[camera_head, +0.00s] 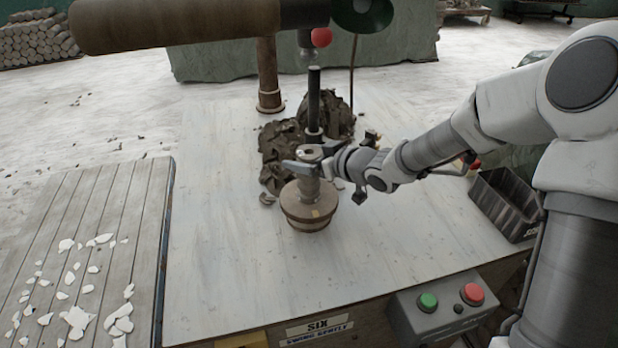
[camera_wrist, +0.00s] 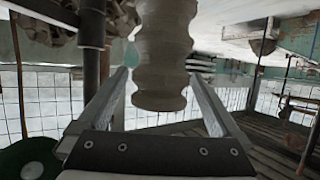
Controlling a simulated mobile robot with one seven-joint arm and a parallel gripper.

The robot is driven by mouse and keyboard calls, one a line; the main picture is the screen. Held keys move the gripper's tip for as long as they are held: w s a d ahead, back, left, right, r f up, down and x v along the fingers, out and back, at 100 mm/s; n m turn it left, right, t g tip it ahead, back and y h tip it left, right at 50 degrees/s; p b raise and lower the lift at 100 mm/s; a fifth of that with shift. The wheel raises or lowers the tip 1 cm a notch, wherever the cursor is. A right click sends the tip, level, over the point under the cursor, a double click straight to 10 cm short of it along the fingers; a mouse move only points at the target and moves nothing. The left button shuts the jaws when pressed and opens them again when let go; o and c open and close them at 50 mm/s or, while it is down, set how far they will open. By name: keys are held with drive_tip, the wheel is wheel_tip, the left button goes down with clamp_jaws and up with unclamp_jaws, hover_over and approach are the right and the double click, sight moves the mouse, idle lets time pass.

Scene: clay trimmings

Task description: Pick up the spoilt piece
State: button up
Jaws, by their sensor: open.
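The piece, a pale ribbed clay cylinder (camera_wrist: 164,50), shows in the wrist view between my two fingers, with a gap visible on each side near its free end. In the head view the piece (camera_head: 309,190) stands upright on a round brown base (camera_head: 308,215); its upper part is partly covered by my gripper. My gripper (camera_head: 308,160) is open around the upper part of the piece, and its fingers also show in the wrist view (camera_wrist: 158,78). I cannot make out any spoilt mark on the piece.
Dark clay trimmings (camera_head: 283,150) lie heaped just behind. A dark upright rod (camera_head: 314,100) and a brown post (camera_head: 268,75) stand there too. A dark bin (camera_head: 505,203) is at right, a button box (camera_head: 440,305) in front. White shards lie on a slatted board (camera_head: 50,215) at left.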

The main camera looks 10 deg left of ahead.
drive_tip(key=shift+x, duration=1.15)
drive_tip(key=shift+r, duration=0.1)
clamp_jaws()
